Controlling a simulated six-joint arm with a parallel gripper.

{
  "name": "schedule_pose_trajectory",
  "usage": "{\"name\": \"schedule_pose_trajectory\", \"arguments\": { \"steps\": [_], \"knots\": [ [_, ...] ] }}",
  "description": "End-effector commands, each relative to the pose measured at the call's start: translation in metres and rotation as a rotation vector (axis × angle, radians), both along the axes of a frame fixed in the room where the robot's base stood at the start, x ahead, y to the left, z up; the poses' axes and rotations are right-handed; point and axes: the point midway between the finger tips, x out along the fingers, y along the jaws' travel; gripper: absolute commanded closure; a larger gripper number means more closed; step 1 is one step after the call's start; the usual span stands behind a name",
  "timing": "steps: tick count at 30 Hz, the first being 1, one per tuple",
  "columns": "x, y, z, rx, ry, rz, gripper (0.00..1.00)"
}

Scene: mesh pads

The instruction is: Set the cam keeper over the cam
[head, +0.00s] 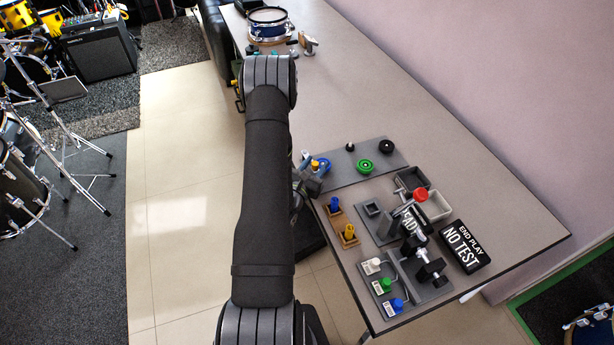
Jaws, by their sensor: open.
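I cannot surely tell which pieces are the cam and the cam keeper at this size. A grey plate (393,158) on the bench carries a green ring-shaped part (364,167), a black round part (386,146), a small black knob (350,147) and a blue and yellow part (321,165) at its left end. A grey fixture with a black clamp-like assembly (431,268) stands nearer the front. My gripper (312,180) is partly hidden behind my arm, at the bench's left edge by the plate's left end. It is open; its fingertips are hard to make out.
Wooden blocks with blue (335,204) and yellow (349,232) pegs, white, green and blue knobs, a dark bin (411,180), a light bin (436,207) with a red part (420,195) and a black "NO TEST" sign (466,246) crowd the front. The bench's middle is clear.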

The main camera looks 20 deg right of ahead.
Motion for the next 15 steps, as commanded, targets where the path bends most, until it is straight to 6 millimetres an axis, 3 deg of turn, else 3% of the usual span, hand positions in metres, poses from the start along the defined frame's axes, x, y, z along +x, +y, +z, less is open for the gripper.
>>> {"name": "schedule_pose_trajectory", "arguments": {
  "steps": [5,15],
  "knots": [
    [-0.017,0.021,-0.001,0.0,0.006,0.004,0.58],
    [-0.071,0.081,-0.001,0.0,0.006,0.006,0.58]
  ]
}}
